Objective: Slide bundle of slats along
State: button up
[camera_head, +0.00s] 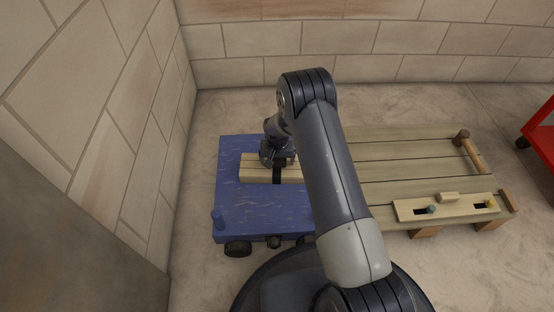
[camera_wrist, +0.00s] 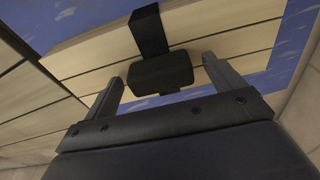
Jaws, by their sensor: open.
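The bundle of slats (camera_head: 254,175) is a pale wooden stack lying flat on a blue cart top (camera_head: 232,205). A black strap (camera_head: 277,174) crosses it. In the wrist view the bundle (camera_wrist: 92,52) shows the dark strap (camera_wrist: 148,30) with a black block (camera_wrist: 161,70) on it, like a grip. My gripper (camera_head: 277,158) is over the bundle, at the strap. In the wrist view my gripper (camera_wrist: 163,72) is open, with a finger on each side of the black block. Whether the fingers touch it I cannot tell. My arm hides the bundle's right end in the head view.
A slatted wooden platform (camera_head: 385,170) stands right of the blue cart, with a post and bar (camera_head: 470,150) at its far right. A pale slotted board (camera_head: 410,213) with small knobs lies on its near edge. Brick walls stand left and behind. A red frame (camera_head: 540,130) is far right.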

notch_tip(320, 180, up, 10)
jog(key=s+p, duration=0.1)
jog(key=p, duration=0.3)
jog(key=shift+s+r, duration=0.15)
jog(key=shift+s, duration=0.05)
jog(key=shift+a, duration=0.1)
jog(key=f+b, duration=0.1)
jog(key=f, duration=0.2)
jog(key=w+f+b, duration=0.1)
jog(key=f+b, duration=0.1)
jog(key=f, duration=0.2)
jog(key=f+b, duration=0.1)
jog(key=f, duration=0.2)
jog(key=shift+w+f+b, duration=0.25)
jog(key=shift+b, duration=0.1)
jog(key=shift+d+f, duration=0.25)
jog(key=shift+d+r, duration=0.1)
jog(key=shift+d, duration=0.6)
jog(key=shift+p, duration=0.3)
